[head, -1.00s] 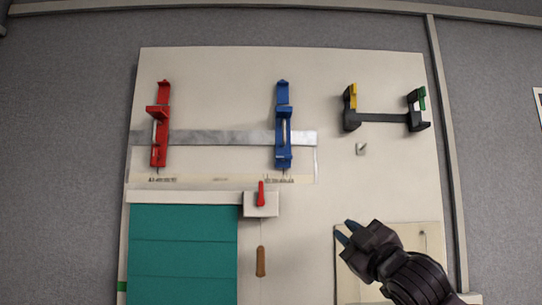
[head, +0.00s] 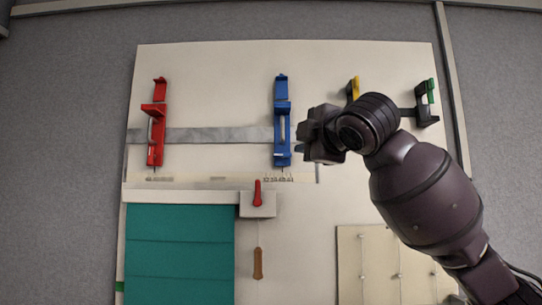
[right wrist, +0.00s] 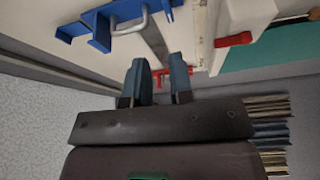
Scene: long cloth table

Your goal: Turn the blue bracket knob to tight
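The blue bracket (head: 282,115) is fixed upright on the pale board, over the right part of a grey metal strip. A small grey handle-like part (head: 283,131) shows in its middle; I cannot tell its setting. In the right wrist view the blue bracket (right wrist: 98,28) is at the upper left, with a bent grey bar (right wrist: 128,24) on it. My right gripper (head: 301,150) is just right of the bracket's lower half. In the right wrist view its two blue fingers (right wrist: 158,62) are apart with nothing between them. Contact with the bracket is not visible. My left gripper is out of view.
A red bracket (head: 155,135) stands to the left on the grey strip (head: 215,135). A red lever (head: 258,193) on a white block sits below, beside a teal panel (head: 180,250).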

